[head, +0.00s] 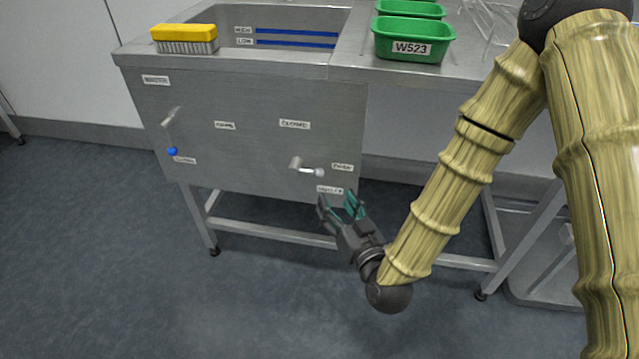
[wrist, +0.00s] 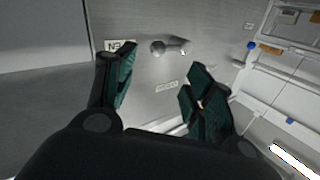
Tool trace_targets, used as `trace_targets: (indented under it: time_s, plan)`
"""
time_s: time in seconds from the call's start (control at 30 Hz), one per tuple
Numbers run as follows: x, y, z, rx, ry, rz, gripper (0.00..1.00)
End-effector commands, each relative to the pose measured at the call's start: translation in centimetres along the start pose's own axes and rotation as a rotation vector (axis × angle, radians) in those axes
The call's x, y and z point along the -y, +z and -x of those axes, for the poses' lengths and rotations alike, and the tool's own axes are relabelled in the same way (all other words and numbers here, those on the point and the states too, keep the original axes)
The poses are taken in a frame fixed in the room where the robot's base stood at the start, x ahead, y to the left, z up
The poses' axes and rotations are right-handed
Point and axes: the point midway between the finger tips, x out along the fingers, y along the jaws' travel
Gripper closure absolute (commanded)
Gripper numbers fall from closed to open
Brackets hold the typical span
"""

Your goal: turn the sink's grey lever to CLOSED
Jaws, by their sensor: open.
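The sink's grey lever (head: 304,166) is on the right of the steel front panel and points right, tilted slightly down. Its pale knob is beside a label (head: 342,167) that reads OPEN upside down in the wrist view (wrist: 120,46). The CLOSED label (head: 294,124) is above the lever. My gripper (head: 338,204) is open and empty, below and slightly right of the lever, apart from it. In the wrist view the lever (wrist: 178,47) shows beyond the gap between my fingertips (wrist: 160,78).
A second lever with a blue knob (head: 172,151) hangs down on the panel's left. A yellow brush (head: 185,39) lies on the sink rim, and green bins (head: 412,38) stand on the counter. Table legs and a crossbar (head: 270,232) are below. The floor in front is clear.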

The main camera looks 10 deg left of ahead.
Motion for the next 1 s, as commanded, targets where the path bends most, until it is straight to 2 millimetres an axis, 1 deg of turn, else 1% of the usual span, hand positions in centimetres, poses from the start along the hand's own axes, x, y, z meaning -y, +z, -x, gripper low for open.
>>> trace_targets:
  time_s: [0.17, 0.5, 0.7, 0.83, 1.0]
  plan:
    - [0.1, -0.1, -1.4, -0.005, -0.001, 0.001, 0.47]
    - [0.0, 0.0, -6.7, -0.004, 0.0, 0.0, 0.47]
    - [0.0, 0.0, -9.3, -0.003, 0.0, 0.001, 0.47]
    - [0.0, -0.1, -10.3, -0.003, 0.0, 0.001, 0.47]
    - [0.0, -0.1, -10.7, -0.001, 0.0, 0.0, 0.47]
